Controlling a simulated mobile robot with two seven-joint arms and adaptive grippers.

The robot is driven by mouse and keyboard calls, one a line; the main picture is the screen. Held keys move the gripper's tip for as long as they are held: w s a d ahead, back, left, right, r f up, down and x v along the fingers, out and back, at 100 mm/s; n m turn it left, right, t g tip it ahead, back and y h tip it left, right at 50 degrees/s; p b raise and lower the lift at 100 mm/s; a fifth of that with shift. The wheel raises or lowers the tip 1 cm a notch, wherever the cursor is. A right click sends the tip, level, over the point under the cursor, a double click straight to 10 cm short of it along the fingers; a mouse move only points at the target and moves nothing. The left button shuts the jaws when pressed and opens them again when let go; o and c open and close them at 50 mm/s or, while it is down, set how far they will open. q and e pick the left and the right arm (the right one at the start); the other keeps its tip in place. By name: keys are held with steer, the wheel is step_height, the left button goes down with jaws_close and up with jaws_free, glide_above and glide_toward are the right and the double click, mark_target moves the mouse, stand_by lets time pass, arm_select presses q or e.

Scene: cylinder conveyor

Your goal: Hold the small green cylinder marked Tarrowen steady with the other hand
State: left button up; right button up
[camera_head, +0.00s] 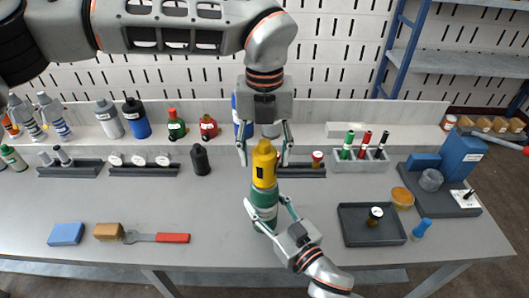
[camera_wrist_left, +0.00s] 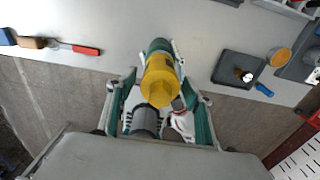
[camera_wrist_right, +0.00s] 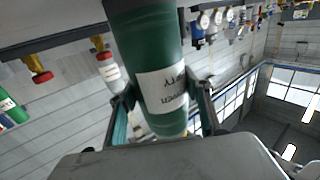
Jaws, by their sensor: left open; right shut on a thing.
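The green cylinder (camera_head: 263,200) with a yellow top (camera_head: 265,165) is held above the table's middle, slightly tilted. My right gripper (camera_head: 269,212) is shut on its green lower body from below. In the right wrist view the green body (camera_wrist_right: 145,40) fills the middle, with a white label (camera_wrist_right: 162,90) whose lettering is upside down and hard to read. My left gripper (camera_head: 264,156) is open and points down, its fingers on either side of the yellow top. In the left wrist view the yellow top (camera_wrist_left: 161,82) lies between the open fingers; contact cannot be told.
A blue block (camera_head: 66,234), a brown block (camera_head: 108,231) and a red-handled tool (camera_head: 172,238) lie front left. Racks and bottles line the back.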

arm_select(q)
steer(key=n, duration=0.4)
steer(key=shift+n, duration=1)
steer(key=shift+n, duration=0.7)
steer(key=n, duration=0.3)
steer(key=shift+n, duration=0.8)
